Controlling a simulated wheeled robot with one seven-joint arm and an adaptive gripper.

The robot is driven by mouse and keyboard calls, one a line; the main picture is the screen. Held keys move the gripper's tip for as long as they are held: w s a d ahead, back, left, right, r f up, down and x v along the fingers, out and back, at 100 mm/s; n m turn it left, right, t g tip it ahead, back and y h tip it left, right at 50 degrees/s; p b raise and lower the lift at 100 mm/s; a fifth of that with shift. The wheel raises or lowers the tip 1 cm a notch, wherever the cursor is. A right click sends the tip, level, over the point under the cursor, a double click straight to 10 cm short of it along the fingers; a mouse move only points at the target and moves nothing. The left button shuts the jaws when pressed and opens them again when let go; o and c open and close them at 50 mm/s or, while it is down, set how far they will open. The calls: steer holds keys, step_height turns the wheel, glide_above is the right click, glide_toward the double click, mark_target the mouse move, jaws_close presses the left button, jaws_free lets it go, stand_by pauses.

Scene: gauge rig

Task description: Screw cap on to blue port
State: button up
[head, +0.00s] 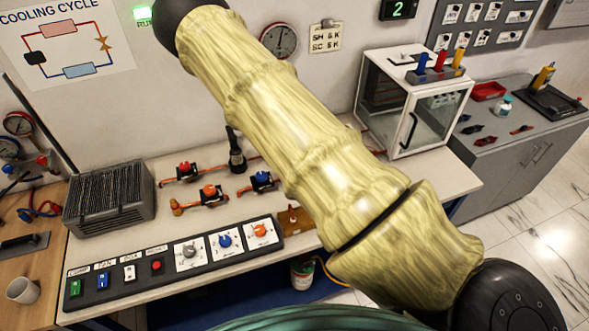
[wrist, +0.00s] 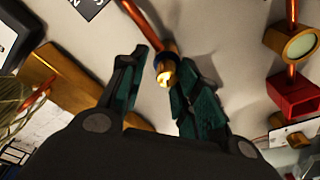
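In the wrist view, my gripper (wrist: 164,66) has its two dark green-padded fingers spread apart, so it is open. A port with a dark blue ring and a bright brass end (wrist: 164,76) sits between the fingertips, at the end of a copper pipe. It is closer to the right finger; whether that finger touches it I cannot tell. Whether the brass end is bare or carries a cap is too small to tell. I cannot make out a separate loose cap. The head view does not clearly show my gripper; my arm covers much of the bench.
In the head view, a blue-handled valve (head: 262,179), a finned unit (head: 108,198) and a glass-doored cabinet (head: 410,105) stand on the bench.

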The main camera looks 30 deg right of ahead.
steer(key=o, duration=0.6)
steer(key=shift+w+d, duration=0.1)
steer(key=shift+c, duration=0.2)
steer(key=shift+r, duration=0.1)
step_height(320, 180, up, 12)
steer(key=w, duration=0.1)
steer(key=shift+w+a, duration=0.2)
steer(key=shift+a, duration=0.25)
